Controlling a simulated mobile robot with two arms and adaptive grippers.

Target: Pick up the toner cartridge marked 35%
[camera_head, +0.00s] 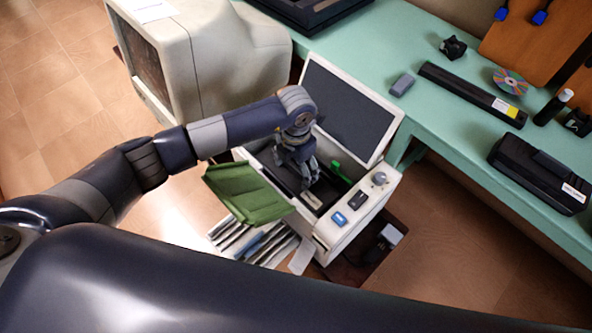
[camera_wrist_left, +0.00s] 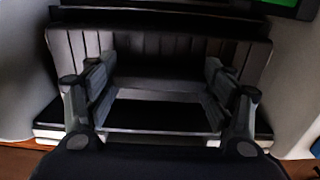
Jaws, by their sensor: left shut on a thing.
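A white printer (camera_head: 345,225) stands with its lid (camera_head: 350,100) raised. A dark toner cartridge (camera_head: 318,188) sits in its open bay, with a small pale label I cannot read. My left gripper (camera_head: 300,172) reaches down into the bay and is shut on this cartridge. In the left wrist view the gripper (camera_wrist_left: 160,88) has its fingers wide apart on either side of the dark, ribbed cartridge (camera_wrist_left: 160,45). My arm hides part of the bay. My right gripper is not in view.
A beige monitor (camera_head: 215,60) stands behind. On the green table (camera_head: 430,35) lie a long black cartridge with a yellow label (camera_head: 470,92) and a bulky black unit (camera_head: 540,172). Papers (camera_head: 250,243) lie below the printer.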

